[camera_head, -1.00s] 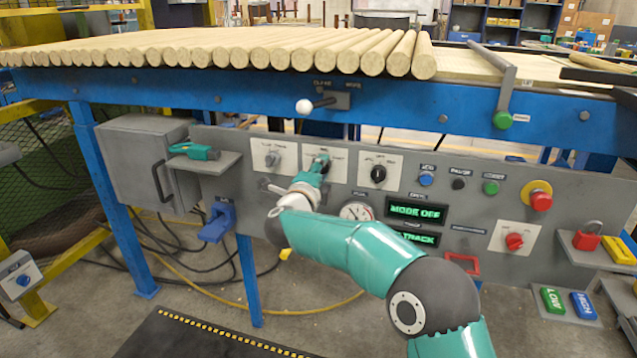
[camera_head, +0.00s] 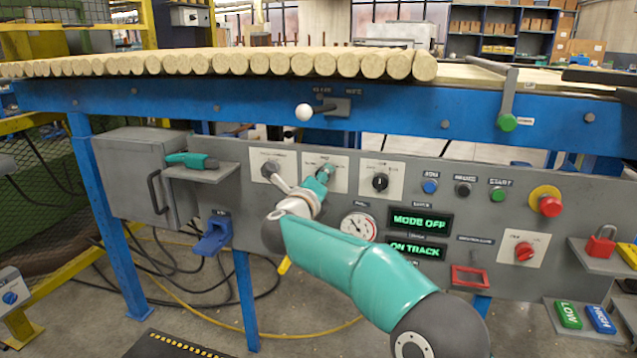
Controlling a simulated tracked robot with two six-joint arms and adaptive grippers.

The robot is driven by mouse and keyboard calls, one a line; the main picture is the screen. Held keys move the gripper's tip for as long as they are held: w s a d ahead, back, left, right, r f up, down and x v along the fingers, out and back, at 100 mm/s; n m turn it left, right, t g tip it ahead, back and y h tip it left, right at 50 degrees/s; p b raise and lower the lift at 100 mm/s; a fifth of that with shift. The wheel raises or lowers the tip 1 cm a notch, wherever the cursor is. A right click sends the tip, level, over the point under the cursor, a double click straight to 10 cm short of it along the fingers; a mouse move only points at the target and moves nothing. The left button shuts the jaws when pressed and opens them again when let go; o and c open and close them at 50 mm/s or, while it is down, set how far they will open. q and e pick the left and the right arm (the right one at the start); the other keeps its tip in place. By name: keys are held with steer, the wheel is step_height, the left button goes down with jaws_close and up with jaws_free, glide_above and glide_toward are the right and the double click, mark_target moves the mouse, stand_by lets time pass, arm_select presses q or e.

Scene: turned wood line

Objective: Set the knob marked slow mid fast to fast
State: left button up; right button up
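My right arm comes in from the lower right. Its gripper (camera_head: 322,178) is at the middle of three white dial plates, in front of the knob there. The middle plate (camera_head: 340,163) has lettering too small to read for sure, so I cannot tell that it is the slow mid fast one. The fingers cover most of its knob, and I cannot tell whether they are closed on it or how it is turned. The left plate has a grey knob (camera_head: 270,170), and the right plate a black knob (camera_head: 380,182). My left gripper is not in view.
The grey panel (camera_head: 450,210) also carries a gauge (camera_head: 358,226), green-lit displays (camera_head: 420,221), push buttons and a red emergency button (camera_head: 549,205). A shelf with a teal tool (camera_head: 192,161) juts out at left. A white-balled lever (camera_head: 304,112) sits above.

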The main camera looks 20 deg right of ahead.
steer(key=shift+f, duration=0.45)
steer(key=o, duration=1.1)
steer(key=shift+o, duration=0.2)
steer(key=shift+r, duration=0.2)
steer(key=v, duration=1.2)
